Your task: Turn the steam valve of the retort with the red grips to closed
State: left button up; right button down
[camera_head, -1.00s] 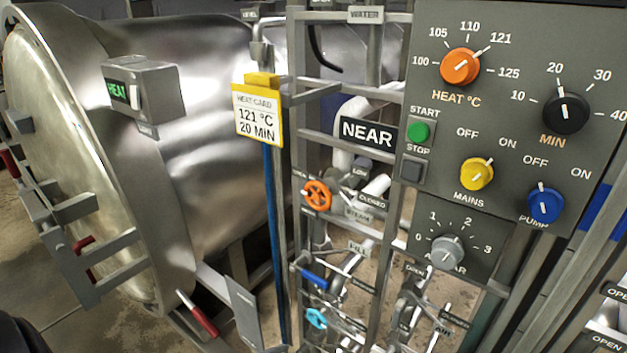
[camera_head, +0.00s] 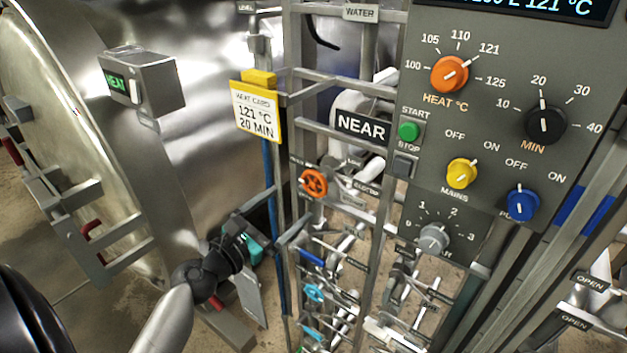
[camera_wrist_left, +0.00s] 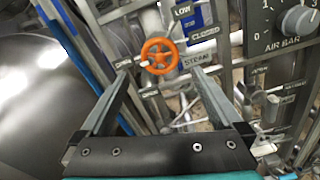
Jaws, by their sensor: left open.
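The steam valve is an orange handwheel (camera_head: 313,182) on the pipe frame left of the control panel, under the NEAR sign. It also shows in the left wrist view (camera_wrist_left: 160,57), beside the STEAM label. The steel retort (camera_head: 230,110) stands at the left, with red grips (camera_head: 91,229) on its door. My left gripper (camera_head: 286,211) is below and left of the wheel in the head view. Its fingers are apart and empty. In the left wrist view the wheel appears between and beyond the fingertips (camera_wrist_left: 161,72), with no clear contact. My right gripper is not in view.
The control panel (camera_head: 480,180) stands right of the wheel. The yellow-edged heat card (camera_head: 257,111) hangs on an upright above my left gripper. Blue-handled valves (camera_head: 313,292) and several pipes crowd the frame below the wheel. Frame bars (camera_head: 340,141) pass close around it.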

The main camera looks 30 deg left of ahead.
aim_at(312, 185)
pick_arm(q)
jog(key=w, duration=0.9)
jog(key=shift+w+d+p, duration=0.3)
jog(key=shift+w+d, duration=0.1)
jog(key=c, duration=1.1)
jog(key=shift+c, duration=0.2)
